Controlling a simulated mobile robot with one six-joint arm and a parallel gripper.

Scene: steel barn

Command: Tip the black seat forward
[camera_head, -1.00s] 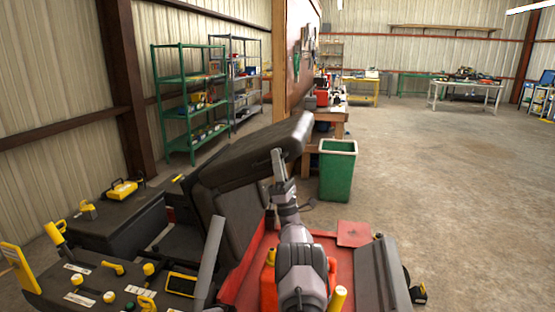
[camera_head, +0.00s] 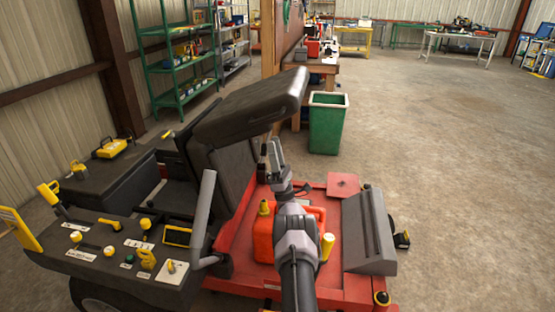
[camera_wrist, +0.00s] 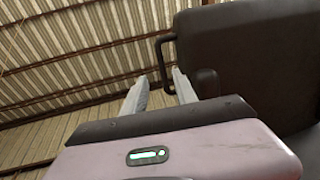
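The black seat (camera_head: 245,108) is on a red machine in the head view. Its upper cushion slopes up to the right, and a second dark panel (camera_head: 215,165) stands below it. My gripper (camera_head: 269,155) is beside the cushion's lower right edge. In the wrist view the seat (camera_wrist: 250,55) fills the right side, with a dark loop handle (camera_wrist: 163,62) on its left edge. My gripper (camera_wrist: 161,76) has its two fingers apart, with the handle's lower part showing between or just beyond them. I cannot tell whether they touch it.
The red deck (camera_head: 330,210) carries a red can (camera_head: 264,238) beside my arm. A control panel (camera_head: 110,250) with yellow knobs is at the left. A green bin (camera_head: 327,125) stands behind. Open concrete floor (camera_head: 440,150) lies to the right.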

